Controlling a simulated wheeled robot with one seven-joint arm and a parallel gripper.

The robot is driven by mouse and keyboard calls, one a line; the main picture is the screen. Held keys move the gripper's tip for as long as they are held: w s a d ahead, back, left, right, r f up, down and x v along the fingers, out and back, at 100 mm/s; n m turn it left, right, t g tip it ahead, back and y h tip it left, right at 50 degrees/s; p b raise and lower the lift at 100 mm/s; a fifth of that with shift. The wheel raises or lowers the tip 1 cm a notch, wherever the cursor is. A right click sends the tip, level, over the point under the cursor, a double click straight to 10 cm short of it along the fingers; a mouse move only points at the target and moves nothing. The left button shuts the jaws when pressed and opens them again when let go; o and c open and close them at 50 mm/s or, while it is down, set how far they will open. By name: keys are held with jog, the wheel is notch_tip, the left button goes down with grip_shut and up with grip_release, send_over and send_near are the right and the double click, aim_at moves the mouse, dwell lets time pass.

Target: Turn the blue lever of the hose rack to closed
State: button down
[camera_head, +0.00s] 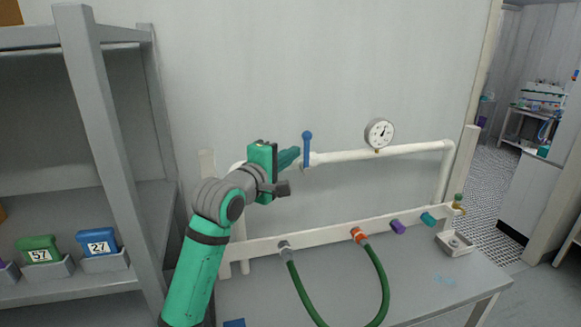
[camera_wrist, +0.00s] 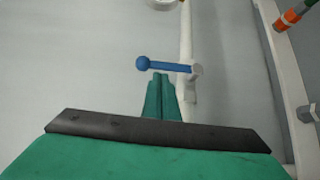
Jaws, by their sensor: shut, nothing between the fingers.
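The blue lever (camera_head: 307,149) stands upright on the white pipe (camera_head: 375,154) of the hose rack, with a round knob at its top. In the wrist view the lever (camera_wrist: 165,66) points left from its pivot on the pipe (camera_wrist: 186,35), across the pipe's line. My gripper (camera_head: 297,154) is shut and empty, with its green fingers just left of the lever. In the wrist view the closed fingertips (camera_wrist: 160,77) lie right by the lever's shaft. I cannot tell whether they touch it.
A pressure gauge (camera_head: 380,132) sits on the pipe to the right. A lower white rail (camera_head: 325,233) carries coloured couplings and a looping green hose (camera_head: 384,285) above the grey bench (camera_head: 420,285). A grey shelf (camera_head: 95,130) with labelled bins stands at left.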

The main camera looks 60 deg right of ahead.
jog(key=a, duration=0.8)
jog(key=shift+a, duration=0.4)
jog(key=shift+w+r, duration=0.1)
jog(key=shift+w, duration=0.1)
